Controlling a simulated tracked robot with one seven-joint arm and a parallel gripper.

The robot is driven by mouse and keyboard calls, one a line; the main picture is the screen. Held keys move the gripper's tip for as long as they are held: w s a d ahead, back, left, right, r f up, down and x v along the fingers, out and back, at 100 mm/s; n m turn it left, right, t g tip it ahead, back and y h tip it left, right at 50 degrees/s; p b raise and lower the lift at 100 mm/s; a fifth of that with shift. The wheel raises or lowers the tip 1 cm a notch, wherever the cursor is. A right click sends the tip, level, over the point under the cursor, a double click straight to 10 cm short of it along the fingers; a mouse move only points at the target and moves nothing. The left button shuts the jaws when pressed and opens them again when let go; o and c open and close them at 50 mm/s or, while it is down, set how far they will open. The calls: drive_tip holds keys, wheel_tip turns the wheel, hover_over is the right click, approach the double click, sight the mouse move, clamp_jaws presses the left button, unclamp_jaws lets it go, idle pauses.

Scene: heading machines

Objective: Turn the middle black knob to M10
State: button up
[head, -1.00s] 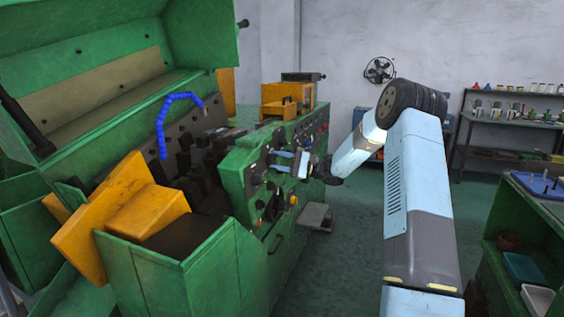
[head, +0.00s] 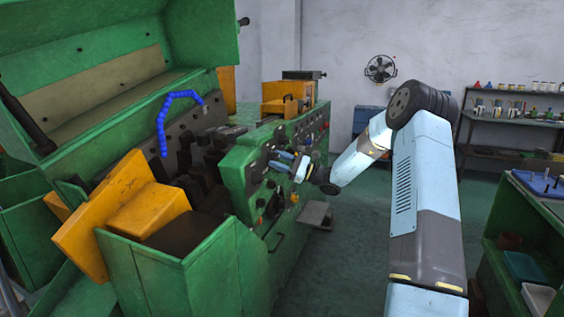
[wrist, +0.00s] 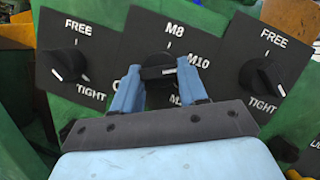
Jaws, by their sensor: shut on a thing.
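The middle black knob (wrist: 158,70) sits on a black plate (wrist: 174,47) marked M8 at the top and M10 to the right; the lower labels are partly hidden. My gripper (wrist: 160,78) has its two blue fingers on either side of this knob and is shut on it. The knob's bar lies roughly crosswise in the wrist view, with a pale mark near its right part; exactly where it points is hard to tell. In the head view my gripper (head: 284,162) is at the green machine's front panel, where the knob is too small to make out.
Black knobs on FREE/TIGHT plates flank it, one at left (wrist: 68,65) and one at right (wrist: 262,75). The green machine (head: 240,170) has an open lid and yellow parts (head: 125,205). A bench (head: 545,215) stands at right. Floor between is clear.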

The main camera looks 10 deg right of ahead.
drive_tip(key=shift+s+a+f, duration=0.1)
drive_tip(key=shift+a+f, duration=0.05)
drive_tip(key=shift+a, duration=0.2)
drive_tip(key=o, duration=1.1)
drive_tip(key=shift+c, duration=0.2)
drive_tip(key=shift+d, duration=0.15)
drive_tip(key=shift+d, duration=0.1)
drive_tip(key=v, duration=1.3)
drive_tip(key=shift+d+f, duration=0.15)
drive_tip(key=shift+d, duration=0.05)
drive_tip(key=shift+s, duration=0.1)
